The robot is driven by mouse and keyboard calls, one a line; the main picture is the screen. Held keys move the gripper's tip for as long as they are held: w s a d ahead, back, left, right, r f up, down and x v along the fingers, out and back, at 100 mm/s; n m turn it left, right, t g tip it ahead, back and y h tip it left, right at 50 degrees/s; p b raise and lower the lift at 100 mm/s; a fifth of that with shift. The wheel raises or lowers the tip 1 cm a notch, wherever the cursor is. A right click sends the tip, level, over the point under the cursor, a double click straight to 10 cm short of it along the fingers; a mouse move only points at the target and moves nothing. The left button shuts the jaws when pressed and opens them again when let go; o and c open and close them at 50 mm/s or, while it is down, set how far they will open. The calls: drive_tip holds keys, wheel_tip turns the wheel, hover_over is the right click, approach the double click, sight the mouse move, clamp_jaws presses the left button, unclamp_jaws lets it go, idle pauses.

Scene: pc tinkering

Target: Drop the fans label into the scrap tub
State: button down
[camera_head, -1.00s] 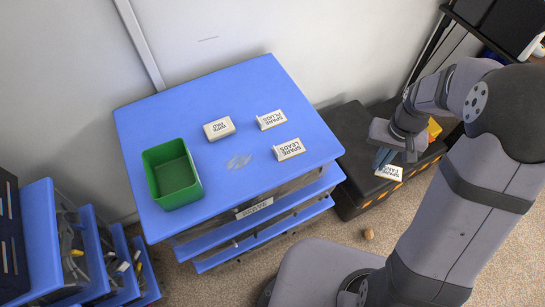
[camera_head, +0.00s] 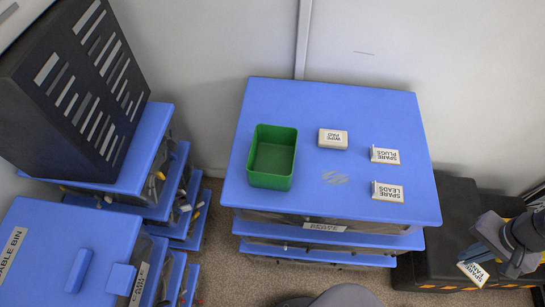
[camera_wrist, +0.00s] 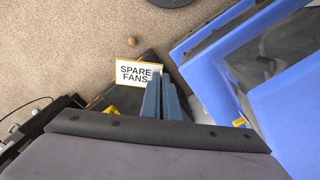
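The fans label (camera_head: 473,273) is a small white card with a yellow edge, marked SPARE FANS. It also shows in the wrist view (camera_wrist: 133,74), its right end behind my fingertips. My gripper (camera_wrist: 161,78) has its two blue-grey fingers close together at that end and appears shut on it. In the head view my gripper (camera_head: 512,268) is at the lower right, over the black case; whether the label touches the case is unclear. The scrap tub (camera_head: 271,182) is a green open box on the left of the blue table top; its visible floor looks empty.
On the blue cabinet top (camera_head: 335,100) are a wipe pad (camera_head: 333,139), a spare plugs label (camera_head: 384,156) and a spare leads label (camera_head: 387,191). The black case (camera_head: 440,225) stands right of the cabinet. Blue drawers and a dark slotted box (camera_head: 85,85) stand left.

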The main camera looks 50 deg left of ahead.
idle(0.4)
drive_tip(key=s+a+r+n+p, duration=0.2)
drive_tip(key=a+r+n+p, duration=0.3)
drive_tip(key=a+r+p, duration=0.8)
drive_tip(key=s+a+r+n+p, duration=0.3)
drive_tip(key=s+a+n+p, duration=0.2)
drive_tip(key=a, duration=0.5)
drive_tip(key=s+a+r+n+p, duration=0.4)
drive_tip(key=s+a+n+p, duration=0.1)
drive_tip(key=s+a+n, duration=0.4)
drive_tip(key=s+a+r+n+p, duration=0.4)
drive_tip(key=s+a+n, duration=0.3)
drive_tip(key=s+a, duration=0.3)
drive_tip(key=shift+a+p, duration=0.75)
drive_tip(key=shift+a, duration=0.25)
drive_tip(key=shift+f, duration=0.1)
